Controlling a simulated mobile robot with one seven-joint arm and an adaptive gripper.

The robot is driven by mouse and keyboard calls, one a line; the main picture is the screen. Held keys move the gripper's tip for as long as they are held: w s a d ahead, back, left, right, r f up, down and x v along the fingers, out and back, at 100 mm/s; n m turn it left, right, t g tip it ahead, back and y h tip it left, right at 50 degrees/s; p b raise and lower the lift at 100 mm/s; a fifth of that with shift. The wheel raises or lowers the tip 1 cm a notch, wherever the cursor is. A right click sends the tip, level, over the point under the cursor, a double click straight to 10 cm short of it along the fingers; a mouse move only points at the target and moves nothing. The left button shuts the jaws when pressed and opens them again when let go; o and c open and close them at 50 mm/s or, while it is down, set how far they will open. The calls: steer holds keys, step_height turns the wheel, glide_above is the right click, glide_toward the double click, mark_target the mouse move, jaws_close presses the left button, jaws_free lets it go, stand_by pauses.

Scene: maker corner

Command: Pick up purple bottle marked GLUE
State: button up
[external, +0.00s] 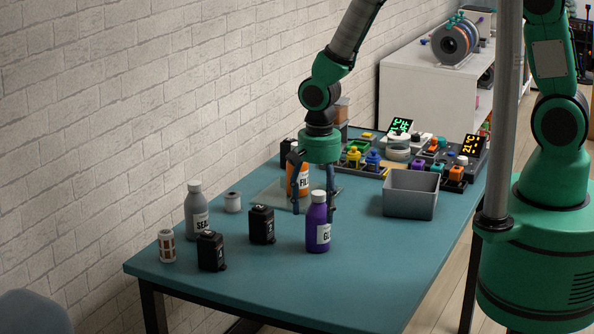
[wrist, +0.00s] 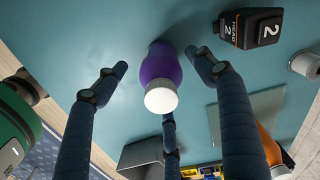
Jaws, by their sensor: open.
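My gripper (external: 312,187) is open and points down, just behind and above the bottle in the external view. In the wrist view the purple bottle (wrist: 160,65) shows between the spread fingers, its white cap towards the camera. No finger clearly touches it there, and its label is out of sight.
An orange bottle (external: 304,184) stands behind my fingers, partly hidden. A grey bottle (external: 197,214), a spool (external: 233,202) and black boxes (external: 262,226) stand to the left. A grey bin (external: 410,207) is at the right. The table's front (external: 290,290) is clear.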

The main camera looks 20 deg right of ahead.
mark_target(318, 230)
steer(key=shift+f, duration=0.8)
steer(key=shift+f+b, duration=0.55)
steer(key=shift+f, duration=2.1)
steer(key=shift+c, duration=0.6)
steer(key=c, duration=1.4)
steer(key=shift+r, duration=0.1)
